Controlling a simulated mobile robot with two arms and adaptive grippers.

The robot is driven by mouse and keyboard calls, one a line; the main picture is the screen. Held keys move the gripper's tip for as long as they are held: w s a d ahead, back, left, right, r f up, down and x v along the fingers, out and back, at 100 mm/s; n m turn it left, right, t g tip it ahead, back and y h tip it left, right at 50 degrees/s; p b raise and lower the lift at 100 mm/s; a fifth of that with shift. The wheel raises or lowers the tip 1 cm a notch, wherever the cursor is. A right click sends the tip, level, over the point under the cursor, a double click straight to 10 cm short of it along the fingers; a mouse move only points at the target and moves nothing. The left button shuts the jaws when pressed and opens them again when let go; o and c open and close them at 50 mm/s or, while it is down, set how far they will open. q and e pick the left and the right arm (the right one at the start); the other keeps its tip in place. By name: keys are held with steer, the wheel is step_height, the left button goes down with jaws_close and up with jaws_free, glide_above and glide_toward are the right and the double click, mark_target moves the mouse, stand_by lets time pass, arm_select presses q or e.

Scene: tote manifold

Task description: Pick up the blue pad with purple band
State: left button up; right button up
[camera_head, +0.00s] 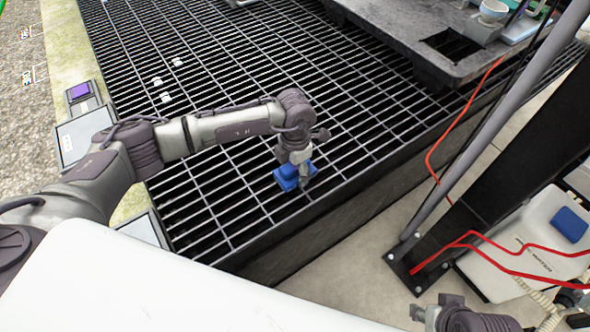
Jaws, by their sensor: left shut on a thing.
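My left gripper (304,184) reaches in from the left and points down over the dark metal grating (225,195), near its front edge. It is shut on a small blue pad (286,178), which shows at the fingers. I cannot make out a purple band on it, and part of it is hidden by the gripper. I cannot tell whether the pad touches the grating. My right gripper (425,313) shows only partly at the bottom edge, and its fingers are unclear.
A grey slab (400,30) with a square hole stands at the back right. A grey pole (490,125) and red cables (430,160) rise at the right. A white container (530,250) bears another blue piece (570,224). Small pale bits (165,97) lie on otherwise clear grating.

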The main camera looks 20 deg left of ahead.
arm_select(q)
steer(key=shift+r, duration=0.55)
steer(key=r, duration=0.2)
steer(key=r+p, duration=0.1)
steer(key=shift+w+d+r, duration=0.3)
steer(key=shift+d+r, duration=0.05)
steer(key=shift+d, duration=0.05)
steer(key=w+d+r, duration=0.6)
steer(key=w+d, duration=0.1)
steer(key=d, duration=0.1)
steer(key=shift+r, duration=0.1)
